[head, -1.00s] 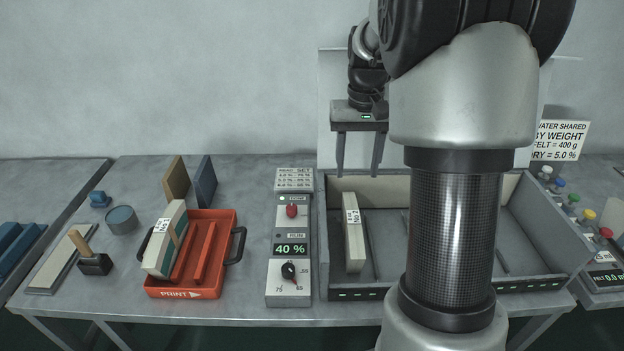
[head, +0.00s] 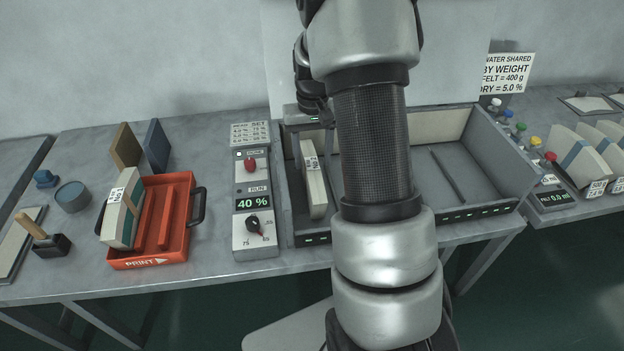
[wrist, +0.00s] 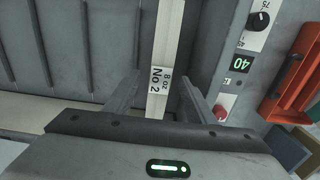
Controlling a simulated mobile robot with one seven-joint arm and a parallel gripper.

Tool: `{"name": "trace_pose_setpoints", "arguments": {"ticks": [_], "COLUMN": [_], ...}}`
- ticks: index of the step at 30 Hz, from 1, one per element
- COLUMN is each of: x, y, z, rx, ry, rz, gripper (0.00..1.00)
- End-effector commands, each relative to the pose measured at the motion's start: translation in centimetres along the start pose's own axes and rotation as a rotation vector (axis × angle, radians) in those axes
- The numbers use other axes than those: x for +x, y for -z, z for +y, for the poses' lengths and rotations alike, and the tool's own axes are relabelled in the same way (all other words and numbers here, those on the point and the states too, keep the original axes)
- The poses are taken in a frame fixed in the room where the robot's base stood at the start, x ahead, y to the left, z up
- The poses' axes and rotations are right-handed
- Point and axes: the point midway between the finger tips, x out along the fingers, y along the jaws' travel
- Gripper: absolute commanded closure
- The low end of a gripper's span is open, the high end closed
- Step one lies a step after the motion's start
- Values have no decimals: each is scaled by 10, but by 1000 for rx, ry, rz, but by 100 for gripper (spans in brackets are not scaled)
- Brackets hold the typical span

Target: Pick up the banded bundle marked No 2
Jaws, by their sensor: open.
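The pale bundle marked No 2 (wrist: 163,60) stands on edge in the grey box (wrist: 60,50), its label facing up between my fingers in the wrist view. In the head view the bundle (head: 315,190) is in the box's left end. My gripper (wrist: 161,82) is open, one finger on each side of the bundle, with a gap showing on both sides. In the head view my gripper (head: 311,140) is low over the box and partly hidden behind my arm. Whether a band circles the bundle is unclear.
An orange tray (head: 180,240) holds another labelled bundle (head: 120,215). A control panel (head: 255,235) reading 40 % stands close to the box's left wall. More banded bundles (head: 580,155) stand at the far right. The box's right part (head: 480,175) is mostly empty.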

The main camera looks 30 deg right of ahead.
Motion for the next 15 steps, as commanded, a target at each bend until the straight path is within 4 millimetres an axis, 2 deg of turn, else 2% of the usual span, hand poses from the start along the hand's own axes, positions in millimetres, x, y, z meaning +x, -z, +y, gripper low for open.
{"name": "trace_pose_setpoints", "arguments": {"ticks": [1,6,15], "x": [10,32,38], "y": [1,3,3], "z": [0,-1,-1], "rx": [0,0,0], "ry": [0,0,0], "rz": [-3,-2,1], "gripper": [50,50,50]}}
